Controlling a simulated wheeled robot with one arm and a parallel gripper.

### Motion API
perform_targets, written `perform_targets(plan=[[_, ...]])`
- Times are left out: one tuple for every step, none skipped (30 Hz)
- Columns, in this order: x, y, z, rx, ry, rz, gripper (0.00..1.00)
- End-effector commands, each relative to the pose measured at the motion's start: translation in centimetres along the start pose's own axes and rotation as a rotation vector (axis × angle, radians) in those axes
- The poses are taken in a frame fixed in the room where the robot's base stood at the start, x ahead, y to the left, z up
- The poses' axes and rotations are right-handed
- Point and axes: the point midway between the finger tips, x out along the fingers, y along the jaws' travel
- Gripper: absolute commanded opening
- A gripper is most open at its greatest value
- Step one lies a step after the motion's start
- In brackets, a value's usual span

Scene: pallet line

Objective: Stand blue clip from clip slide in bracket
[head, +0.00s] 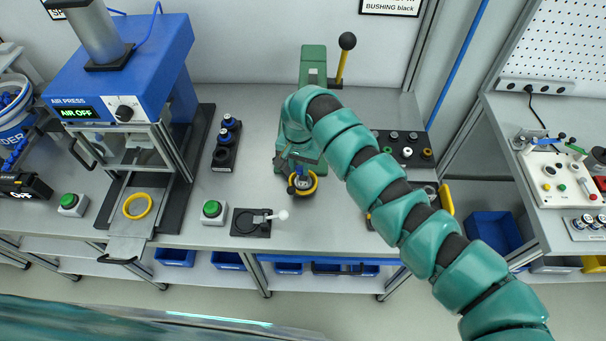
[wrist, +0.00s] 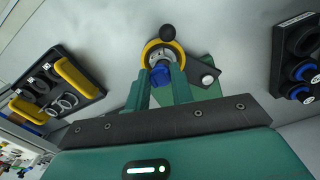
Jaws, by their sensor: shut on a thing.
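My gripper (head: 299,180) points down in front of the green lever press (head: 313,66). In the wrist view its two teal fingers (wrist: 161,82) are shut on a small blue part (wrist: 160,73). I cannot make out the part's full shape, so I cannot confirm that it is the blue clip. A yellow ring (head: 311,188) around a grey centre lies at the press, just beyond my fingertips; it also shows in the wrist view (wrist: 149,50). The blue part overlaps the ring's centre in the picture. I cannot tell whether they touch. No clip slide or bracket can be named with certainty.
A black holder with blue-ringed pieces (head: 215,157) stands left of the press. A black fixture with a white-knobbed lever (head: 242,226) is nearer the front edge. The blue air press (head: 150,60) is further left. A tray with yellow handles (head: 446,199) is on the right, partly behind my arm.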

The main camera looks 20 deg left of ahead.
Motion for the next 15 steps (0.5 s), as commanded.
perform_targets(plan=[[0.1, -0.1, -0.2, -0.003, -0.004, 0.004, 0.0], [0.4, -0.1, -0.4, -0.003, -0.005, 0.004, 0.0], [0.8, 0.0, -0.8, -0.002, -0.004, 0.005, 0.0], [1.0, 0.0, -1.0, -0.002, -0.003, 0.004, 0.0], [1.2, 0.0, -1.2, -0.002, -0.002, 0.002, 0.0], [1.6, 0.0, -1.5, -0.001, -0.002, 0.002, 0.0], [1.8, 0.0, -1.6, -0.003, -0.003, 0.002, 0.0], [2.0, 0.0, -1.7, -0.004, -0.003, 0.002, 0.0], [2.2, 0.1, -1.9, -0.003, -0.003, 0.003, 0.0], [2.4, 0.1, -2.0, -0.002, -0.003, 0.003, 0.0], [2.5, 0.1, -2.1, -0.003, -0.003, 0.003, 0.0], [2.6, 0.1, -2.2, -0.002, -0.003, 0.002, 0.0], [2.7, 0.0, -2.2, -0.002, -0.003, 0.001, 0.0], [2.7, 0.0, -2.3, -0.002, -0.003, 0.001, 0.0], [2.8, 0.0, -2.3, -0.002, -0.003, 0.001, 0.0]])
